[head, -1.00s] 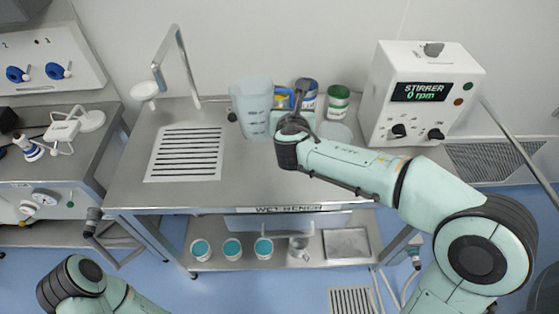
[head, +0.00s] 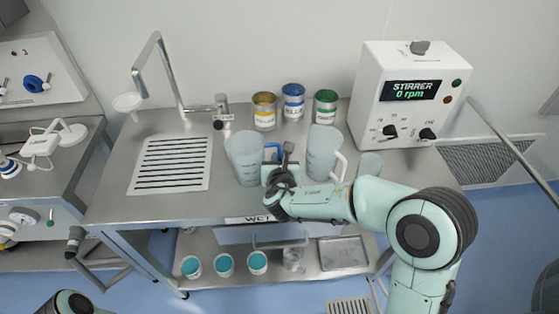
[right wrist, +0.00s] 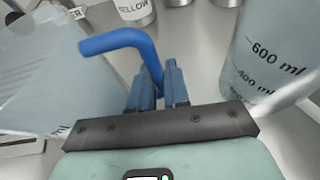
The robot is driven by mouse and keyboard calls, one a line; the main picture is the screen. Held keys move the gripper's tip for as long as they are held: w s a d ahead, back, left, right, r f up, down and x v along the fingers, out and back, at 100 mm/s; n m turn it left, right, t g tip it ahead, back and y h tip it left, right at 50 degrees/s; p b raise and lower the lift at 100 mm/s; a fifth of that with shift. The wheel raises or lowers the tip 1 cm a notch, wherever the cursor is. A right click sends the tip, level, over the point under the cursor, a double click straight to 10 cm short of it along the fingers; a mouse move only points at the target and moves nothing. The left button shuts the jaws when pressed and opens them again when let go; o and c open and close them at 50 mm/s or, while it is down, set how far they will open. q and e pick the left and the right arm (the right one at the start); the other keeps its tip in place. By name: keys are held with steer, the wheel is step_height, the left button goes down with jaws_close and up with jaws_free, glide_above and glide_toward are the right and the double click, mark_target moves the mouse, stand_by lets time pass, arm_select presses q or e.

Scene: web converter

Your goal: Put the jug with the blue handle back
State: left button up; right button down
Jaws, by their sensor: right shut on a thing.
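The translucent jug with the blue handle (head: 247,158) is upright over the wet bench, just right of the slotted drain grille. My right gripper (head: 279,172) is shut on its blue handle (head: 272,152), on the jug's right side. In the right wrist view the fingers (right wrist: 160,88) close around the lower part of the blue handle (right wrist: 128,41), with the jug's body (right wrist: 50,85) at the left. I cannot tell whether its base touches the bench. A second translucent jug, with a white handle (head: 322,152), stands to the right, apart from it. My left gripper is out of view.
Yellow (head: 264,110), blue (head: 293,102) and green (head: 326,108) labelled cans stand behind the jugs. A tap (head: 170,75) rises behind the drain grille (head: 172,164).

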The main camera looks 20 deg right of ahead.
steer(key=c, duration=1.1)
jaws_free()
steer(key=v, duration=1.2)
